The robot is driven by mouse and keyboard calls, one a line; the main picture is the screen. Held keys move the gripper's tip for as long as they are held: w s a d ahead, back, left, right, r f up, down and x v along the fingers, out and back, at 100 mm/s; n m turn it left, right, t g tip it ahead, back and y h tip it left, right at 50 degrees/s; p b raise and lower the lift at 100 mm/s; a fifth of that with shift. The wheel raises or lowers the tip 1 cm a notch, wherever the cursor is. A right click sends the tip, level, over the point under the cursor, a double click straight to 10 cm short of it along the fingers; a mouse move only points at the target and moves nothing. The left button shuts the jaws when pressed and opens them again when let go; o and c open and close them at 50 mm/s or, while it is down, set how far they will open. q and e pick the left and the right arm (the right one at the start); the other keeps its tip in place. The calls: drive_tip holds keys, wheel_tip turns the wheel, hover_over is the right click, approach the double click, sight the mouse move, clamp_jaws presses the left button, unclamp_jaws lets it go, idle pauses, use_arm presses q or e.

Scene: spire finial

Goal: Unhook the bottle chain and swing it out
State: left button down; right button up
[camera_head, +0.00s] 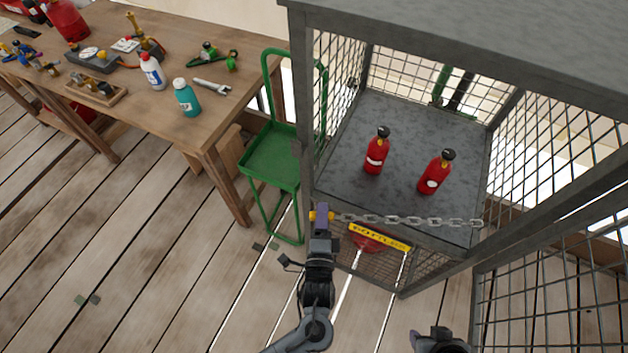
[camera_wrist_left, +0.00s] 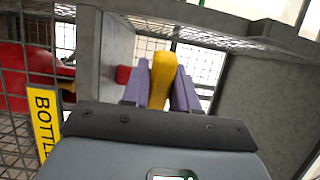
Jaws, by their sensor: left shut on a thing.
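The chain (camera_head: 405,220) runs across the front of the wire cage, from the left post to the right side, just above the shelf edge. Its yellow end piece (camera_head: 313,216) is at the left post. My left gripper (camera_head: 321,212) is shut on that yellow end piece, which stands between its purple fingers in the left wrist view (camera_wrist_left: 160,78). Whether the hook is still on the post is hidden by the fingers. Two red bottles (camera_head: 376,152) (camera_head: 435,173) stand upright on the cage shelf behind the chain. My right gripper (camera_head: 440,341) is at the bottom edge, partly cut off.
A yellow "BOTTLES" sign (camera_head: 379,237) hangs below the chain. The open mesh door (camera_head: 550,300) is at the right. A green trolley (camera_head: 272,155) stands left of the cage. A wooden table (camera_head: 140,110) with tools is further left.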

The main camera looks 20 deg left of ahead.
use_arm(q)
drive_tip(key=shift+s+d+y, duration=0.2)
drive_tip(key=shift+s+y, duration=0.1)
drive_tip(key=shift+s, duration=0.55)
drive_tip(key=c, duration=1)
unclamp_jaws()
drive_tip(key=shift+o, duration=0.2)
drive_tip(key=p+v, duration=0.2)
drive_tip(key=v, duration=0.9)
drive_tip(key=shift+w, duration=0.1)
